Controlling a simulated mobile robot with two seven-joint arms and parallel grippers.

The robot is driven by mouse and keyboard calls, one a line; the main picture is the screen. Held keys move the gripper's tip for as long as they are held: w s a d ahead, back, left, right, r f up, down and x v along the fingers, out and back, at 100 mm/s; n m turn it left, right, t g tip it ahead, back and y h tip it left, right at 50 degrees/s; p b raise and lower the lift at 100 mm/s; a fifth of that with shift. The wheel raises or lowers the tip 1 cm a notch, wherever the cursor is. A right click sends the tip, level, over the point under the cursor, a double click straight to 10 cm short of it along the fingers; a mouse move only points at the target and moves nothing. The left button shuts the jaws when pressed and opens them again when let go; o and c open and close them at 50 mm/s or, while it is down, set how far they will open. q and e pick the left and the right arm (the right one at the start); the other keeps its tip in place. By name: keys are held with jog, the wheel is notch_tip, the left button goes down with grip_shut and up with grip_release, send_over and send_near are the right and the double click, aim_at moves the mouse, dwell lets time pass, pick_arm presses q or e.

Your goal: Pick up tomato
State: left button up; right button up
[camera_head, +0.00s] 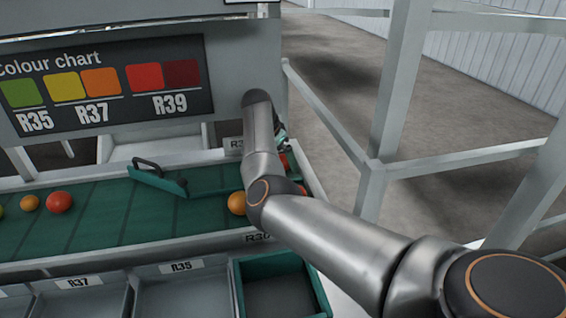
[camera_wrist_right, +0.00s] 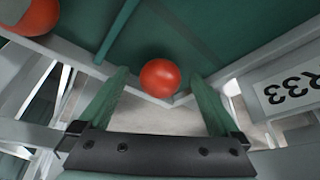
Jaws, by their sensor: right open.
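In the right wrist view a red tomato (camera_wrist_right: 160,78) sits on the green belt near its corner, between and just beyond the fingertips of my right gripper (camera_wrist_right: 158,88). The green fingers are spread apart and do not appear to touch it. A second orange-red tomato (camera_wrist_right: 40,14) is at the upper left of that view, partly cut off. In the head view my arm hides most of the belt's right end; bits of red (camera_head: 284,162) show beside it. An orange tomato (camera_head: 236,203) lies left of my arm. My left gripper is not in view.
The green belt (camera_head: 110,220) also carries a red tomato (camera_head: 59,202) and a smaller orange one (camera_head: 30,203) at left. A green diverter bar (camera_head: 157,182) crosses it. Labelled bins and a green crate (camera_head: 240,292) stand in front. Grey railings (camera_head: 372,172) are at right.

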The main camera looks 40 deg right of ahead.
jog(key=c, duration=1)
jog(key=shift+r, duration=0.15)
